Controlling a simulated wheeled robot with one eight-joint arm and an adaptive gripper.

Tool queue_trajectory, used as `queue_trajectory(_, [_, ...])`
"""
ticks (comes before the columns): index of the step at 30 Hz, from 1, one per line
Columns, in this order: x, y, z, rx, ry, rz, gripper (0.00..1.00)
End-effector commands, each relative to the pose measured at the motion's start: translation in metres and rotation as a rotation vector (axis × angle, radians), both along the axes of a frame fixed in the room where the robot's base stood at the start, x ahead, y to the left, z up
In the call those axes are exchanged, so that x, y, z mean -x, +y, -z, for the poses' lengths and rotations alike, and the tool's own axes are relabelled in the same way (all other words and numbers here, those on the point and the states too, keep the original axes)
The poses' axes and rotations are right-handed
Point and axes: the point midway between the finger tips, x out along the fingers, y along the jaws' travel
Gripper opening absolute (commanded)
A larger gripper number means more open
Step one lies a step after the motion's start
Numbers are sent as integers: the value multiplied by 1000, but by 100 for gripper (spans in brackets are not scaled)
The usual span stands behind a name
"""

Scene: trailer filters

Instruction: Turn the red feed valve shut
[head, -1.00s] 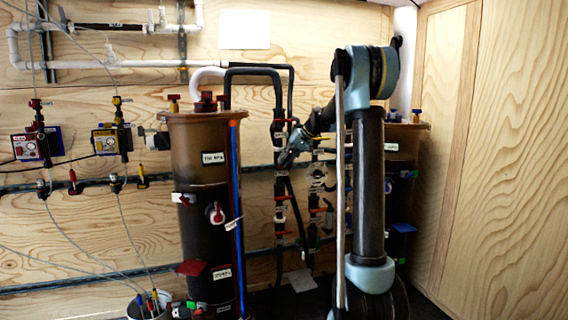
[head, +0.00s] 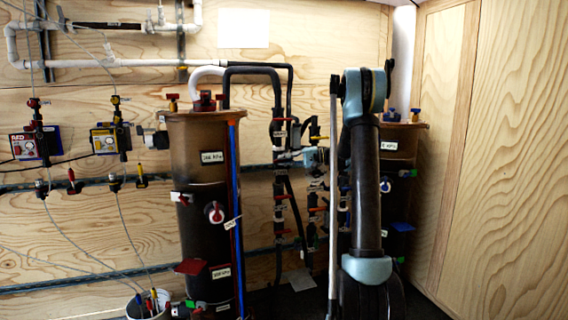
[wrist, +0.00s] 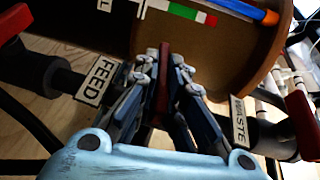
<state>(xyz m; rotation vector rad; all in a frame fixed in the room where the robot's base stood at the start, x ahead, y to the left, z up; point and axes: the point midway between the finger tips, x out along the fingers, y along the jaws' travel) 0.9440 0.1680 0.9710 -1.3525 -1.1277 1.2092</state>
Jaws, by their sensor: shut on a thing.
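In the wrist view, my gripper (wrist: 163,64) has its two fingers closed on a narrow red handle (wrist: 162,88) between them. A FEED label (wrist: 98,80) sits on the black pipe to the left of the fingers, and a WASTE label (wrist: 239,122) on the black fitting to the right. The handle's own valve body is mostly hidden by the fingers, so I cannot tell how far it is turned. In the head view, my gripper (head: 286,157) reaches left, level, to the black pipes beside the brown tank (head: 207,150); the handle is not clear there.
Another red handle (wrist: 14,22) is at the left of the wrist view, and one (wrist: 302,125) at the right. The tank's brown wall (wrist: 225,52) is close above the fingers. The second tank (head: 402,145) stands behind my arm. A white bucket (head: 148,304) is at the lower left.

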Motion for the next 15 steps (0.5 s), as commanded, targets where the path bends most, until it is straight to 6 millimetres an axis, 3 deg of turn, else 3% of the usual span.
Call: queue_trajectory(15, [0, -1, 3, -120, 42, 2, 0])
